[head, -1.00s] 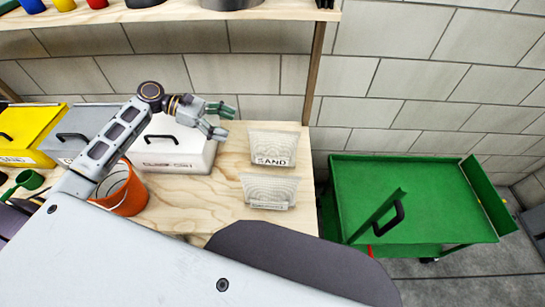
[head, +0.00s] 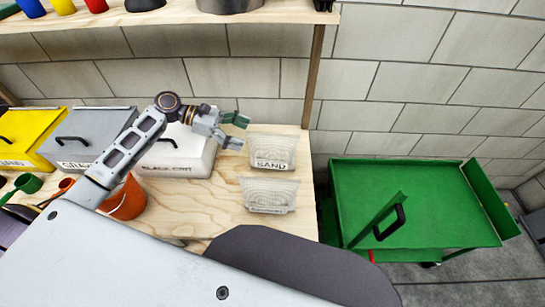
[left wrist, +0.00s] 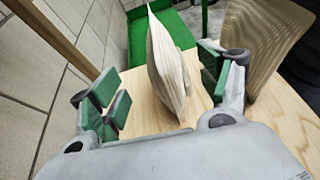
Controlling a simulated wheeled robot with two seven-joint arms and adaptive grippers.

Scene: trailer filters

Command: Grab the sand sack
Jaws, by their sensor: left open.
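The sand sack (head: 271,152) is a pale, upright bag labelled SAND on the wooden table, in the right half of the head view. My left gripper (head: 238,131) is open and empty just left of the sack, near its upper edge. In the left wrist view the sack (left wrist: 165,65) stands edge-on ahead, between the lines of the two spread green-padded fingers of the gripper (left wrist: 160,92), nearer the right finger. No contact is visible. My right gripper is not in view.
A second pale sack (head: 268,195) stands close in front of the sand sack; its label is unreadable. A green cart (head: 430,190) stands right of the table. A wooden shelf post (head: 314,75) rises behind.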

